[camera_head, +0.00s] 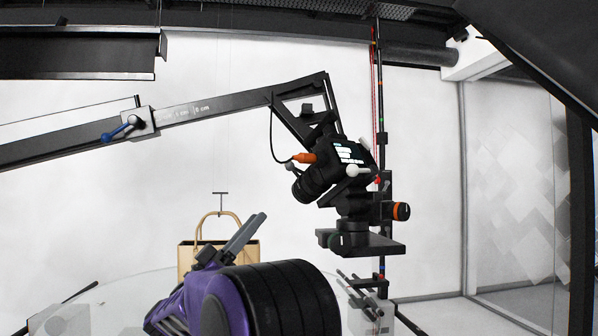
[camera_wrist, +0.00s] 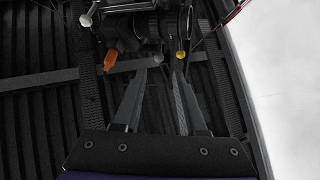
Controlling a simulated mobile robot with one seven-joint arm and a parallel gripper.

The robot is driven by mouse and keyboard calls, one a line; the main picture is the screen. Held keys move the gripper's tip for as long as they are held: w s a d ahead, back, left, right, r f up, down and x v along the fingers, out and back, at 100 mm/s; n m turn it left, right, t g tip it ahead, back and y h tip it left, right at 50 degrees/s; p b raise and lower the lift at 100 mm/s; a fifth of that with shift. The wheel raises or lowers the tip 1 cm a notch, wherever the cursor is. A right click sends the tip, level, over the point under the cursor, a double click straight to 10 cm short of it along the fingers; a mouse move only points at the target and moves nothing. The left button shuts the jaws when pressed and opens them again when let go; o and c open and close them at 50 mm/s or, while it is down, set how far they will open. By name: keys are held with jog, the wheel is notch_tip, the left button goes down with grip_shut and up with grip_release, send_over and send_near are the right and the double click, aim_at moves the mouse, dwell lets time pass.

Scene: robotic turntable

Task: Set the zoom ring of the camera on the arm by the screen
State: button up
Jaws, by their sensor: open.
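The black camera (camera_head: 350,160) hangs from the jointed arm (camera_head: 230,100) in the head view, with its lit screen facing me. Its lens (camera_head: 312,182), with ribbed rings, points down and left. My gripper (camera_head: 257,219) is below and left of the lens, apart from it, with grey fingers pointing up and right. In the wrist view the open fingers of my gripper (camera_wrist: 165,66) point at the dark lens (camera_wrist: 150,24) at the top edge. Nothing is between the fingers. Which ring is the zoom ring I cannot tell.
An orange plug (camera_head: 304,158) with a cable sits beside the camera; it also shows in the wrist view (camera_wrist: 110,61). A tan bag (camera_head: 187,258) stands behind my gripper. A dark upright pole (camera_head: 381,100) stands right of the camera. Open space lies left of the lens.

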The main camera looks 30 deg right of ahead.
aim_at(298, 170)
jog(key=p+x, duration=0.1)
jog(key=x, duration=1.5)
jog(key=shift+r, duration=0.1)
grip_shut()
dwell(0.7)
